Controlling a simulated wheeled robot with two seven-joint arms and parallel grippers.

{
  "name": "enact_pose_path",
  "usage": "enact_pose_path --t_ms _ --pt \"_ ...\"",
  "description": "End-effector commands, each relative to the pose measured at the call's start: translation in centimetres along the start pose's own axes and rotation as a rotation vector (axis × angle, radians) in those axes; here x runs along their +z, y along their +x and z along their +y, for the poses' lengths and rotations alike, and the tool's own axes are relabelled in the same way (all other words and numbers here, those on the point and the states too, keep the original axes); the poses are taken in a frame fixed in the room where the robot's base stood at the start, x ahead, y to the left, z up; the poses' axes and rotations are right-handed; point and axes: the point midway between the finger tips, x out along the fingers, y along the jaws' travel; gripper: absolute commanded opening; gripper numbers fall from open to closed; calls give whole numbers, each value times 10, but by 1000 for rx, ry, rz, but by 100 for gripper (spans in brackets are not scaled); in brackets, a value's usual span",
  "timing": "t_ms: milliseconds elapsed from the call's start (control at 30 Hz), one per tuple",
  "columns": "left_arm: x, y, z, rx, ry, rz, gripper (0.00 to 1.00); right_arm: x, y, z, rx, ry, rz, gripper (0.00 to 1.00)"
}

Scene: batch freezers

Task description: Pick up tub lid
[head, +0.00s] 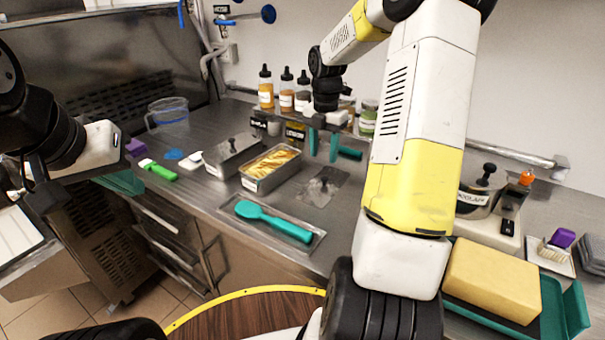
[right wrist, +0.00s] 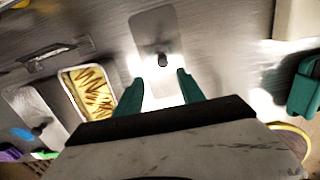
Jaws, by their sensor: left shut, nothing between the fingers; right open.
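The tub lid (head: 316,192) is a flat grey metal plate with a dark knob, lying on the steel counter right of the open tub. In the right wrist view the lid (right wrist: 152,30) lies ahead of the fingers, its knob (right wrist: 162,60) between the lines of the two fingertips. My right gripper (head: 334,145) is open and empty, above and behind the lid with teal fingers pointing down; its fingers also show in the wrist view (right wrist: 158,84). My left gripper (head: 122,183) is shut and empty at the left, by the counter's front edge.
An open tub of yellow gelato (head: 272,182) and a lidded tub (head: 233,153) stand left of the lid. A tray (head: 316,243) with a teal scoop (head: 275,220) lies in front. Bottles (head: 286,92) stand behind. My right arm hides part of the counter.

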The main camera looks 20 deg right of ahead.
Motion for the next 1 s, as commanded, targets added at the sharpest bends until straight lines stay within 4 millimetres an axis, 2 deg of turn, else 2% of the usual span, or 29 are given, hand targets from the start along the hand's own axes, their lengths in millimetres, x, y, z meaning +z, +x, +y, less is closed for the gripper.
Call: enact_pose_path --t_ms 367,600,733,933,1000 --pt "0 0 0 0 0 0 0 2 40 -3 -3 -27 8 46" --pt "0 0 0 0 0 0 0 4 74 -8 -3 -26 7 46" --pt "0 0 0 0 0 0 0 4 81 -7 -2 -25 6 46" --pt "0 0 0 0 0 0 0 4 81 -7 -1 -25 5 46" --pt "0 0 0 0 0 0 0 4 81 -7 -2 -25 5 32"
